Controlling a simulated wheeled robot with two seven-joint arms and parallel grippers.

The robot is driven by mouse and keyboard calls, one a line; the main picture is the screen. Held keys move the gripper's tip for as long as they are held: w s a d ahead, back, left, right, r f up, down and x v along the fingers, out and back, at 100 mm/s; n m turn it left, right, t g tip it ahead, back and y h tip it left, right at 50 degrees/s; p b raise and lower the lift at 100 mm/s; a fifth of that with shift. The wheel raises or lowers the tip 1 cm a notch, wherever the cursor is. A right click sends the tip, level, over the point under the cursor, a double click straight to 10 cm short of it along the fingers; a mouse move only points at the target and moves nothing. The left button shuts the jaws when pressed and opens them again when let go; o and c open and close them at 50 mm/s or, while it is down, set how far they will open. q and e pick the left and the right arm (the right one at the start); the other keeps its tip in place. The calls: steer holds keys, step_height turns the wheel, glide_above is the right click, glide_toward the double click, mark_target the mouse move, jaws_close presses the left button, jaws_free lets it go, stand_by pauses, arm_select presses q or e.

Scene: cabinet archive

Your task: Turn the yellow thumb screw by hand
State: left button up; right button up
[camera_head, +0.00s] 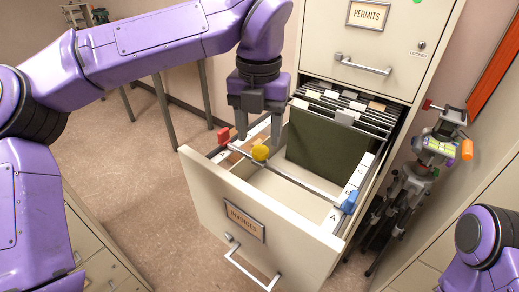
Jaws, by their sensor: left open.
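The yellow thumb screw (260,152) sits on a metal rod (290,175) that spans the open drawer near its front. My left gripper (259,132) points down just above and beside the screw, with its dark fingers apart and nothing seen between them. I cannot tell whether a fingertip touches the screw. My right arm shows only in part at the lower right, and its gripper is out of the picture.
The drawer labelled INVOICES (200,192) is pulled out. It holds a dark green divider (325,145) and hanging files (345,105). A red clip (223,135) and a blue clip (349,201) sit at the rod's ends. A tripod (405,190) stands close on the right.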

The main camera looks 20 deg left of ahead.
mark_target(259, 152)
arm_select(q)
steer(key=f, duration=0.1)
steer(key=w+f+b, duration=0.1)
steer(key=f, duration=0.1)
steer(key=shift+w+f+b, duration=0.2)
steer(key=shift+w+b, duration=0.05)
steer(key=shift+b, duration=0.15)
steer(key=shift+s+r, duration=0.1)
steer(key=shift+r, duration=0.15)
steer(key=shift+s, duration=0.5)
steer(key=shift+s+f, duration=0.1)
steer(key=shift+f, duration=0.2)
arm_select(e)
steer(key=f, duration=0.3)
steer(key=shift+w+f, duration=0.15)
steer(key=shift+w, duration=0.15)
arm_select(q)
steer(key=shift+r, duration=0.1)
steer(key=c, duration=0.8)
arm_select(e)
steer(key=shift+s, duration=0.1)
